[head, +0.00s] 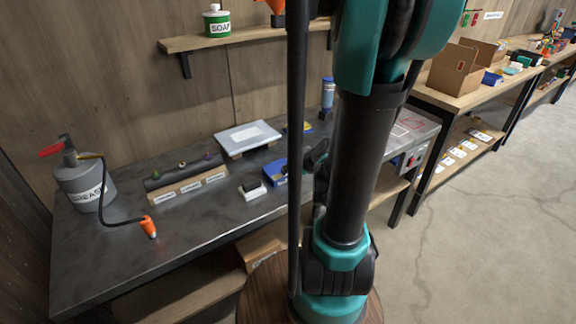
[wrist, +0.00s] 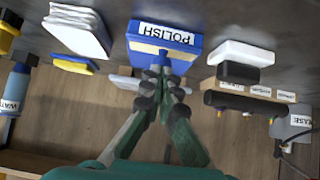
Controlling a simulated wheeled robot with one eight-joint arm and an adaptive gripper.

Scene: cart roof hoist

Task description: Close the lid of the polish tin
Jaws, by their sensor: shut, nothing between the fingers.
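The polish tin (head: 274,172) is a blue box on the grey bench, left of my arm in the head view and partly hidden by a dark pole. In the wrist view the tin (wrist: 194,53) is at the top centre, with its white POLISH label upside down. My gripper (wrist: 160,73) is shut and empty, with its fingertips overlapping the tin's lower part in that view. I cannot tell whether they touch it. The fingers hide part of the tin, and the lid's angle is not clear. In the head view my gripper is mostly hidden behind my arm.
A white-and-black block (head: 252,189) lies left of the tin. A grease can (head: 84,184) with a hose is far left.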

